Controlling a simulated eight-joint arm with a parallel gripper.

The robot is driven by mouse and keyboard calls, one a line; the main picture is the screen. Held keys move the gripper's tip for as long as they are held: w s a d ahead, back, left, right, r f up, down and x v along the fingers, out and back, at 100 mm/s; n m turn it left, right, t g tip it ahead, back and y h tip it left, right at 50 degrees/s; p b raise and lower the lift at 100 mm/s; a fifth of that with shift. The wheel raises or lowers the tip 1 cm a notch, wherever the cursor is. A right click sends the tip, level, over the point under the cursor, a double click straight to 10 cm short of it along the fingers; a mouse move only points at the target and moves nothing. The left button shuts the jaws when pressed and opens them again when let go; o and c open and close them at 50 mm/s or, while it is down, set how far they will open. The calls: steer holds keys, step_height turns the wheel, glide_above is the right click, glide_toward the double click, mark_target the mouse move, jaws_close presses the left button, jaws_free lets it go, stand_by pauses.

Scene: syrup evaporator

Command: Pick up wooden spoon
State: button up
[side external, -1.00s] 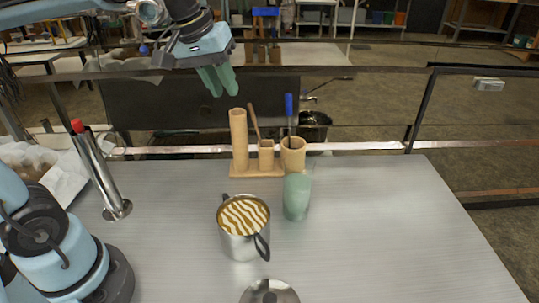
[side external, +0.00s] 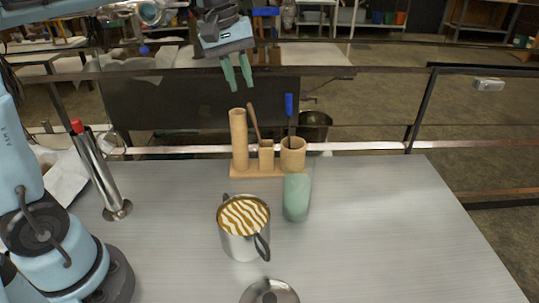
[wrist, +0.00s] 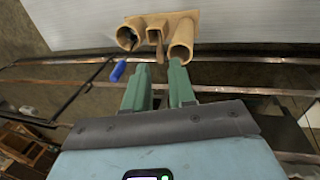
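The wooden spoon (side external: 253,122) stands upright, leaning slightly left, in the middle square cup of a wooden holder (side external: 240,172). In the wrist view the spoon (wrist: 159,52) shows foreshortened at the middle cup, roughly in line with the gap between the fingers. My gripper (side external: 240,86) is open and empty, its green fingers pointing down. In the side view it appears above the spoon's top, apart from it. In the wrist view the fingertips (wrist: 159,66) appear just below the holder. The spoon's lower end is hidden in the cup.
A tall wooden tube (side external: 239,140) and a round cup (side external: 292,157) with a blue-handled tool (side external: 289,105) flank the spoon. A metal pot (side external: 243,240), a green rounded object (side external: 297,198) and a lid (side external: 268,292) are nearer. The table's right side is clear.

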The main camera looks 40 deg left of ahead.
mark_target(249, 104)
steer(key=x, duration=0.5)
steer(key=shift+w+a, duration=0.4)
steer(key=shift+f, duration=0.4)
jaws_close()
